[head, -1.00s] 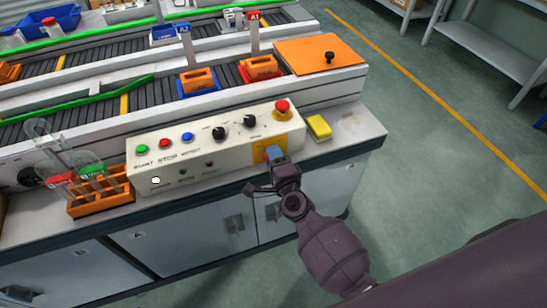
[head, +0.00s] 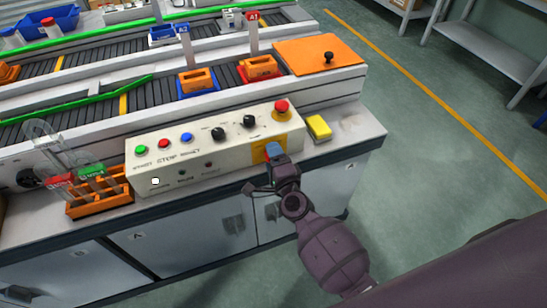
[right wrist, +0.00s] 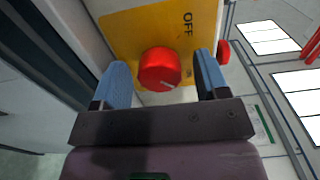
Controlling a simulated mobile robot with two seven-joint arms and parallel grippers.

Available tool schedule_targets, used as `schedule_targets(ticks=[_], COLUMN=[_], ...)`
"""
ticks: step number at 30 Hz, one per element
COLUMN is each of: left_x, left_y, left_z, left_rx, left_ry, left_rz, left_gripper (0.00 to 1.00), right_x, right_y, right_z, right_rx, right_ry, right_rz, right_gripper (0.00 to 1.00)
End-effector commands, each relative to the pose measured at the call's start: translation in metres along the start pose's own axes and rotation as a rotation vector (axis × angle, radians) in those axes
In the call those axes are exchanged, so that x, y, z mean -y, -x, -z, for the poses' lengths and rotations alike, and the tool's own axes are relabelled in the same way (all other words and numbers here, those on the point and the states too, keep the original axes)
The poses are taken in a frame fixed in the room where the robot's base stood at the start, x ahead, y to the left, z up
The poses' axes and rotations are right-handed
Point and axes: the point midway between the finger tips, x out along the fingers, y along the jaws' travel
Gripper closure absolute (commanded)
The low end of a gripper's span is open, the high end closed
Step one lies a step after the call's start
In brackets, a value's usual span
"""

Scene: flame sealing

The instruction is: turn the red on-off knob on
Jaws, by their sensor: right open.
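The red on-off knob (right wrist: 160,70) sits on a yellow plate (right wrist: 128,32) marked OFF, seen in the right wrist view. A pale mark on the knob points to the lower right. My right gripper (right wrist: 160,82) is open, with one blue finger on each side of the knob; I cannot tell whether they touch it. In the head view my right gripper (head: 273,150) is at the right end of the control panel's front, over the yellow plate (head: 258,154), and hides the knob. My left gripper is not in view.
The cream control panel (head: 165,171) carries coloured buttons, black knobs and a red mushroom button (head: 281,106) on top. A yellow block (head: 319,127) lies right of it. An orange rack (head: 99,201) with tubes stands left. The conveyor runs behind.

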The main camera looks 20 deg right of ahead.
Motion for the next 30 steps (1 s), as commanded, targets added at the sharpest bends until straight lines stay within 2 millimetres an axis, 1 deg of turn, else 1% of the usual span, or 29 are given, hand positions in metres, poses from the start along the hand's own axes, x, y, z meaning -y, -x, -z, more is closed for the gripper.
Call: schedule_targets(ticks=[5, 8, 15, 21, 25, 30], left_x=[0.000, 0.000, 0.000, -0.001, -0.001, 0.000], left_y=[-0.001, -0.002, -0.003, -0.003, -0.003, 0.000], left_z=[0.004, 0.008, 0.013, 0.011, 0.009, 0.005], left_rx=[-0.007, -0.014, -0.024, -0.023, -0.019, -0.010], left_ry=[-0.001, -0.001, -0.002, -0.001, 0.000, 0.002], left_rz=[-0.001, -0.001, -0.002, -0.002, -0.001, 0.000], left_gripper=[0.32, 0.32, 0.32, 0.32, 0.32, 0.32], right_x=[0.000, 0.000, -0.001, -0.001, -0.001, 0.000], right_y=[0.008, 0.021, 0.063, 0.092, 0.103, 0.108], right_z=[0.000, 0.000, 0.001, 0.001, 0.000, 0.000], right_rx=[0.000, 0.000, -0.001, 0.000, 0.000, 0.000], right_ry=[0.000, 0.000, 0.001, 0.001, 0.001, 0.000], right_rz=[0.000, -0.001, -0.002, -0.002, -0.001, 0.001], right_gripper=[0.32, 0.32, 0.32, 0.32, 0.32, 0.32])
